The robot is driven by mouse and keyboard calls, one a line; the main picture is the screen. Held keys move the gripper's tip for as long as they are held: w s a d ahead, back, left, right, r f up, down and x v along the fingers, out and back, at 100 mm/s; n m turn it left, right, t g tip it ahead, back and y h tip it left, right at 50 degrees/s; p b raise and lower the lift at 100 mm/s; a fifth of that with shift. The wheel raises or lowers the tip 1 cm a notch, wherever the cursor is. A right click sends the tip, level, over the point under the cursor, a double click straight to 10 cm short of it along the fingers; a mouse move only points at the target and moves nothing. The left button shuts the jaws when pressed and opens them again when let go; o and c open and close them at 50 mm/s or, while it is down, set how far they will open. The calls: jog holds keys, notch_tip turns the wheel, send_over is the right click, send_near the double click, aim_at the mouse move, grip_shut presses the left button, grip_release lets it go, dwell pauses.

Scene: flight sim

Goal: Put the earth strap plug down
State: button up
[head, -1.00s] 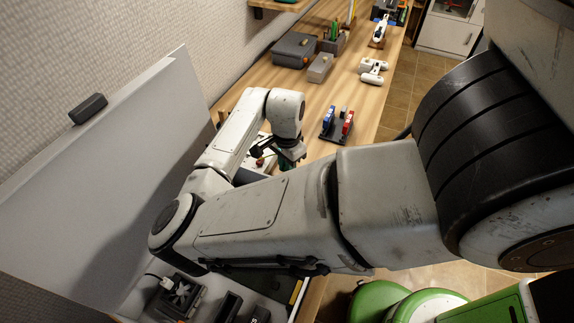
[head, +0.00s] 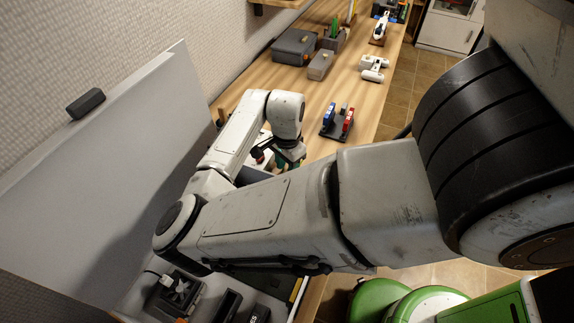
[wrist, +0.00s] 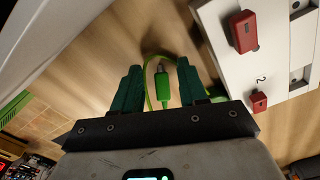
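The earth strap plug (wrist: 162,84) is green with a metal tip and lies over the wood bench in the wrist view. Its green cable (wrist: 181,58) loops around it. My gripper (wrist: 160,82) has its two green fingers apart, one on each side of the plug, with gaps visible on both sides. I cannot tell whether the plug rests on the wood. In the head view my gripper (head: 287,160) is low over the bench, partly hidden by my arm, and the plug cannot be made out there.
A white panel (wrist: 222,42) with red plugs (wrist: 243,32) stands close right of my gripper in the wrist view. In the head view, a dark stand with blue and red pieces (head: 338,121) is right of my gripper. A grey case (head: 295,46) sits farther back.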

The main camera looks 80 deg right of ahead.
jog(key=shift+r+p, duration=0.35)
jog(key=shift+r, duration=0.2)
notch_tip(320, 180, up, 12)
jog(key=b, duration=0.1)
jog(key=shift+s, duration=0.1)
dwell(0.6)
